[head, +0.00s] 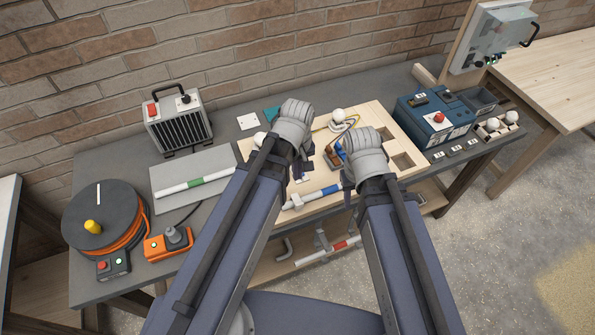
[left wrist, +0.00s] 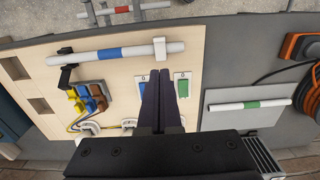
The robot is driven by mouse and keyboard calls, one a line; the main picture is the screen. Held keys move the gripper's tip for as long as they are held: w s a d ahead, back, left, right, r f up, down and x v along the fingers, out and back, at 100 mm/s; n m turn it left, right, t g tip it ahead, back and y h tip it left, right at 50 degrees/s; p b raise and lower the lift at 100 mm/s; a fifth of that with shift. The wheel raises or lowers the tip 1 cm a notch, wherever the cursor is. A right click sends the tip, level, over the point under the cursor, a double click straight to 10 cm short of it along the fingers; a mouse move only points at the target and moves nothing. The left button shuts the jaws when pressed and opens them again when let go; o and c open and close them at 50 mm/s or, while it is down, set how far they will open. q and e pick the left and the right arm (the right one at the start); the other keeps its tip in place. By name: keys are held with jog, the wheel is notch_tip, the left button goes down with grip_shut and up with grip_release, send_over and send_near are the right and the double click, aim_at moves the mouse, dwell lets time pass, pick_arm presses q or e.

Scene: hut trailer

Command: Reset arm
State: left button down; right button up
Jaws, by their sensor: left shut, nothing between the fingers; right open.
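My left gripper (head: 301,168) hangs below its grey wrist over the pale wooden board (head: 376,116). In the left wrist view my left gripper (left wrist: 161,104) is shut with nothing between its fingers, above the board near two small switch plates. My right arm's grey wrist (head: 364,158) is over the right part of the board. My right gripper is open, but the wrist and forearm mostly hide its fingers. A white tube with a blue band (head: 327,191) lies along the board's front; it also shows in the left wrist view (left wrist: 113,54).
On the bench stand a heater (head: 178,119), a cable reel (head: 102,216), a grey plate (head: 168,178) with a green-banded tube (head: 196,183), and a blue box (head: 434,116). A brick wall is behind. A lower shelf holds a red-banded tube (head: 327,251).

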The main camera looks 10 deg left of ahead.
pick_arm(q)
jog(key=shift+f, duration=0.1)
pick_arm(e)
jog(key=shift+f, duration=0.1)
pick_arm(q)
jog(key=s+d+f+m+b, duration=0.2)
jog(key=s+f+m+b, duration=0.1)
jog(key=f+m+b, duration=0.2)
jog(key=s+d+f+m+y+b, duration=0.1)
jog(key=s+d+f+m+b, duration=0.1)
jog(key=f+m+b, duration=0.3)
jog(key=shift+s+d+f+m+b, duration=0.3)
jog(key=shift+s+d+f+b, duration=0.1)
jog(key=shift+f+b, duration=0.35)
pick_arm(e)
notch_tip(320, 180, down, 11)
jog(key=shift+f, duration=0.2)
pick_arm(q)
jog(key=shift+r, duration=0.1)
pick_arm(e)
jog(key=shift+d, duration=0.1)
